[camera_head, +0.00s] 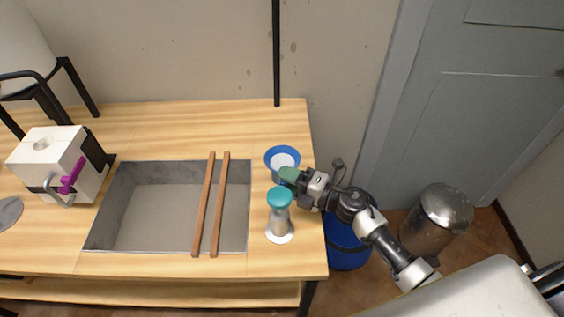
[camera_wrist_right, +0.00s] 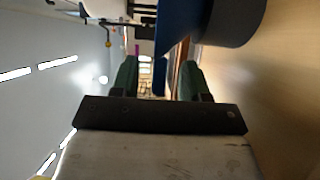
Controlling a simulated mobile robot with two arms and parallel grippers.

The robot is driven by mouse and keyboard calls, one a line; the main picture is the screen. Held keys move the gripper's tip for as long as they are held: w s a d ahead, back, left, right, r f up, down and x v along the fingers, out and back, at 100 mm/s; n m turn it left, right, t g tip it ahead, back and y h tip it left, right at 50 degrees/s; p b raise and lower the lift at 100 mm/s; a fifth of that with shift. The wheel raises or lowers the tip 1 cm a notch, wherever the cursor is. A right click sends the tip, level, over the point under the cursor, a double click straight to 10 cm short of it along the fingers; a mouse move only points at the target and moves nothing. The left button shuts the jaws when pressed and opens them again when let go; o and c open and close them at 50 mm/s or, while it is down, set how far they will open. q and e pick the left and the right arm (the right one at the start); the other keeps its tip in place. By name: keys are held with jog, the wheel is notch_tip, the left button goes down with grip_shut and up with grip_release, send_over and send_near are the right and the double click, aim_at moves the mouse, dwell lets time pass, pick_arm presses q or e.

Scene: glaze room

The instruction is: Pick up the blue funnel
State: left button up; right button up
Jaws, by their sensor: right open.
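The blue funnel (camera_head: 270,160) sits near the right end of the wooden table, its round blue rim up and a white inside showing. My right gripper (camera_head: 289,176) reaches in from the right, its green fingers at the funnel's near right edge. In the right wrist view, the open fingers (camera_wrist_right: 158,78) stand on either side of a thin blue edge of the funnel (camera_wrist_right: 180,25). I see clear space beside that edge, and cannot tell if either finger touches it. My left gripper is not in view.
A sunken basin (camera_head: 150,205) with two wooden bars (camera_head: 203,205) lies to the left. A blue bucket (camera_head: 345,250) and metal bin (camera_head: 437,215) stand on the floor to the right.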

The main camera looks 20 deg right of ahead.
jog(key=shift+x, duration=1.05)
grip_shut()
jog(key=shift+r, duration=0.15)
